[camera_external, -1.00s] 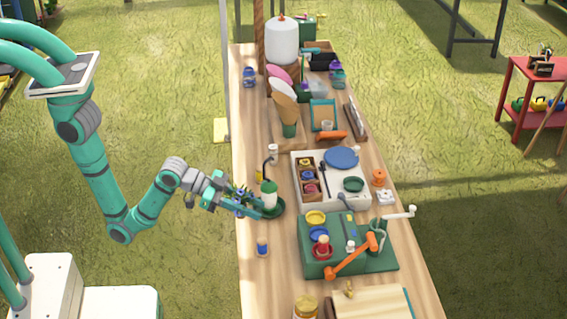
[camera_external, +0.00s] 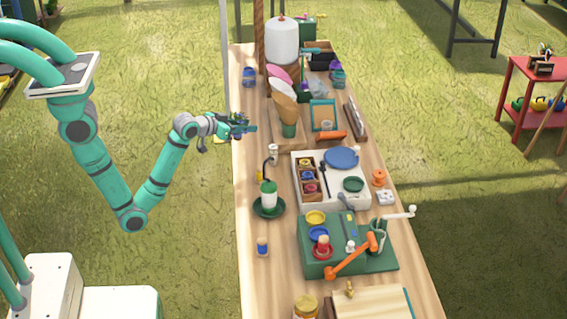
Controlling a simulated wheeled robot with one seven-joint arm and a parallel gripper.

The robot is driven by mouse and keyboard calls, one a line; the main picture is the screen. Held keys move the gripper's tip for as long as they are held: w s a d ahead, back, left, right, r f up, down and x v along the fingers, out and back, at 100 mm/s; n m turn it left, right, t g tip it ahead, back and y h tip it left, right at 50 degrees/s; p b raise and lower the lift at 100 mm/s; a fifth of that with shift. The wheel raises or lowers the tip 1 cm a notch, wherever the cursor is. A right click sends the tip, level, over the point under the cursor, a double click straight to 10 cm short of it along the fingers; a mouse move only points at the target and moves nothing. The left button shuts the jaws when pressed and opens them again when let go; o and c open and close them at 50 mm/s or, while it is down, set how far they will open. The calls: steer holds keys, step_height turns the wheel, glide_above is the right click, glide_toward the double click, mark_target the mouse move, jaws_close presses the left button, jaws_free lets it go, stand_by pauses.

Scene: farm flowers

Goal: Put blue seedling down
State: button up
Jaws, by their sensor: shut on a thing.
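My gripper (camera_external: 246,127) is at the left edge of the wooden workbench, level with the cone-shaped wraps. It is shut on a small plant-like thing (camera_external: 239,118), dark green with a bluish tint, which I take for the blue seedling. The fingers hide much of it, and I cannot tell whether it touches the bench. A blue pot with a purplish top (camera_external: 249,77) stands farther back on the bench's left edge, apart from my gripper.
The bench (camera_external: 252,172) has clear wood along its left side. A white-and-green bottle (camera_external: 268,193) stands in a dark green dish nearer the front. The paper cones (camera_external: 284,101) stand right of my gripper. A white tray (camera_external: 333,205) and a green board (camera_external: 317,262) lie right of the bottle.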

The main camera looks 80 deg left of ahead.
steer(key=s+a+f+n+g+y, duration=0.1)
steer(key=s+a+f, duration=0.15)
steer(key=a, duration=0.25)
steer(key=s+a+f+n+g+y, duration=0.1)
steer(key=s+a, duration=0.3)
steer(key=a, duration=0.1)
steer(key=shift+n, duration=0.3)
steer(key=f+x, duration=0.1)
steer(key=x, duration=0.4)
steer(key=d+f+x, duration=0.1)
steer(key=x, duration=0.4)
steer(key=d+f+x, duration=0.1)
steer(key=x, duration=0.5)
steer(key=shift+w+d, duration=0.15)
steer(key=shift+w, duration=0.15)
steer(key=shift+w+f, duration=0.1)
steer(key=shift+f, duration=0.15)
steer(key=shift+w+f, duration=0.1)
steer(key=shift+f, duration=1.45)
steer(key=shift+f, duration=0.1)
steer(key=o, duration=1)
